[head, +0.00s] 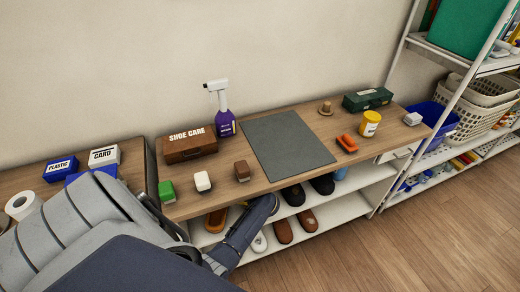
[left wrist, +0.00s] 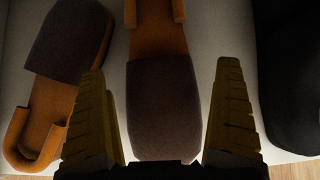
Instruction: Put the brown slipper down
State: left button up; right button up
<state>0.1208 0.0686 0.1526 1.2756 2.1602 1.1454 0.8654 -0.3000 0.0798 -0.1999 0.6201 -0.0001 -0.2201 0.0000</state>
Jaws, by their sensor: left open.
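In the left wrist view a brown slipper (left wrist: 160,95) with a dark strap lies on the pale shelf board, between the fingers of my left gripper (left wrist: 160,70). The gripper is open, one finger on each side of the strap, with gaps showing. A second brown slipper (left wrist: 68,45) lies to the left, turned the other way. In the head view a brown slipper (head: 216,220) shows on the upper shelf under the tabletop. My left arm reaches under the table edge there, and its fingertips are hidden. My right gripper is not in view.
A black shoe (left wrist: 290,70) lies right of the gripper. Dark shoes (head: 322,184) share the upper shelf; brown shoes (head: 283,231) and a white one (head: 259,243) are on the lower shelf. The tabletop (head: 285,194) overhangs the shelves and carries a grey mat (head: 285,143) and a shoe-care box (head: 190,146).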

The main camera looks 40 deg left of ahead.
pick_arm(q)
jog(key=s+d, duration=0.1)
jog(key=d, duration=0.2)
jog(key=s+d, duration=0.2)
jog(key=d, duration=0.1)
jog(key=s+d, duration=0.2)
jog(key=d, duration=0.1)
jog(key=shift+s+d+f, duration=0.1)
jog(key=shift+s+d, duration=0.15)
jog(key=shift+d, duration=0.05)
